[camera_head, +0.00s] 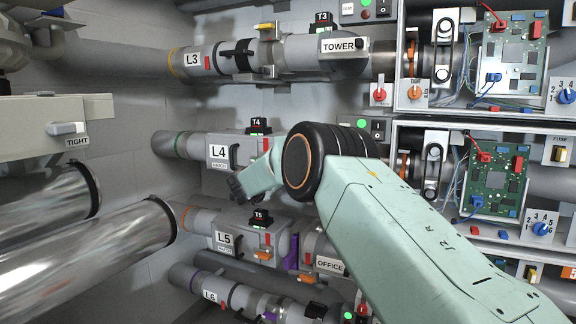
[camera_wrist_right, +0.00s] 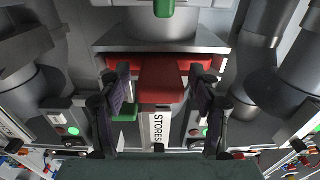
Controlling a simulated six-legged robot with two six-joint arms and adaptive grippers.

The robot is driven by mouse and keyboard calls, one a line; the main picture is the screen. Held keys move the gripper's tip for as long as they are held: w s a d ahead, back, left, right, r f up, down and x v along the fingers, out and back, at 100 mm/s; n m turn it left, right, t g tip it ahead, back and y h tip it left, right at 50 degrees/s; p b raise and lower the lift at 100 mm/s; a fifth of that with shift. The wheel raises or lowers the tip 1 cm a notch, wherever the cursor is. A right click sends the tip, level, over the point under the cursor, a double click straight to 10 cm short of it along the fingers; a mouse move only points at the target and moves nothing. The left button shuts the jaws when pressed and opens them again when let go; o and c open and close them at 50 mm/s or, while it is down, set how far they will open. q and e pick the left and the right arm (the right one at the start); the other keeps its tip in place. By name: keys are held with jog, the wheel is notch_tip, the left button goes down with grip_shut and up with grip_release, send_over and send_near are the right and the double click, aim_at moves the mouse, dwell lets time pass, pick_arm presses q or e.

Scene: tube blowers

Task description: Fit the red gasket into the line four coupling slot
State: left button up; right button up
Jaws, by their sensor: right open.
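In the right wrist view, a red piece (camera_wrist_right: 162,84), which looks like the red gasket, has a broad tab between my fingers and a wider red band behind it under a grey plate. My right gripper (camera_wrist_right: 160,112) is open, one finger on each side of the tab; whether they touch it is unclear. In the head view my right gripper (camera_head: 236,187) shows as dark fingertips in front of line four, beside the L4 box. The line four pipe (camera_head: 178,145) carries an L4 label (camera_head: 218,152). My arm hides its right part, and I cannot make out its coupling slot. My left gripper is not in view.
A STORES label (camera_wrist_right: 157,129) sits just below the red tab. Line L3 (camera_head: 198,60) runs above, L5 (camera_head: 224,239) and L6 (camera_head: 210,296) below. Open circuit-board boxes (camera_head: 398,150) stand at right. Large shiny pipes (camera_head: 120,245) fill the lower left.

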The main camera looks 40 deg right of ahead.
dwell(0.3)
jog(key=v, duration=1.2)
jog(key=shift+r, duration=0.1)
dwell(0.3)
